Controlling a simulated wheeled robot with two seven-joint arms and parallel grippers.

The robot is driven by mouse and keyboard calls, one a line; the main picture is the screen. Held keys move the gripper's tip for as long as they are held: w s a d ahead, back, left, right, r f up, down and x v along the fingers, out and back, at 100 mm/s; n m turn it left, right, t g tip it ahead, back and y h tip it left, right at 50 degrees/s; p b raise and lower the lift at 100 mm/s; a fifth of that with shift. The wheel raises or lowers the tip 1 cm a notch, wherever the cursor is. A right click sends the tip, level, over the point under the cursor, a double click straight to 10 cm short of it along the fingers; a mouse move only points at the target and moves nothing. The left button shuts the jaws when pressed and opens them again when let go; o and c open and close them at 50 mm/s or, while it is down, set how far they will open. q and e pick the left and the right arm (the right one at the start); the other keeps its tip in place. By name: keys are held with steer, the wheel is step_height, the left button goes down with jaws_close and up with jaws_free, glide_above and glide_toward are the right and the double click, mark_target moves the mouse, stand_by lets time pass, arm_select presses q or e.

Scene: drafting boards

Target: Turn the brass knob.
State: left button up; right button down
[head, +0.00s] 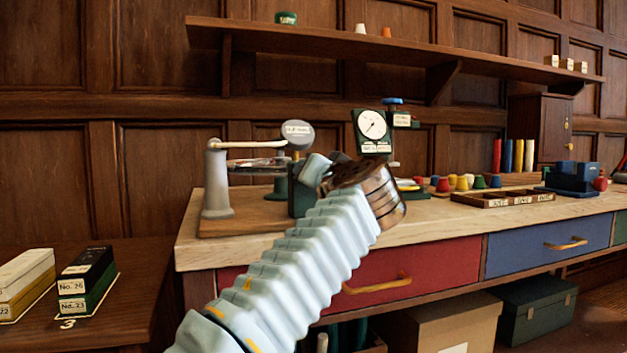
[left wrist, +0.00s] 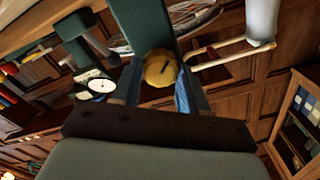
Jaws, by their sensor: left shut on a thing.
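The brass knob (left wrist: 160,69) is a round yellow disc with a dark slot mark, in the left wrist view. It sits against a dark green body (left wrist: 147,28). My left gripper (left wrist: 158,80) has one finger on each side of the knob and is shut on it. In the head view my left gripper (head: 317,170) is at the instruments on the bench, and my arm and wrist hide the knob there. My right gripper is in neither view.
The wooden bench (head: 245,250) carries a grey post stand (head: 216,180) left of my gripper and a dial gauge (head: 372,125) just behind it. Coloured pegs (head: 462,183) and a compartment tray (head: 505,198) stand to the right. A shelf (head: 330,38) runs above.

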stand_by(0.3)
arm_select(q)
steer(key=o, duration=1.1)
steer(key=shift+c, duration=0.2)
steer(key=b+v, duration=0.3)
steer(key=v, duration=1)
steer(key=shift+s, duration=0.35)
steer(key=shift+d, duration=0.15)
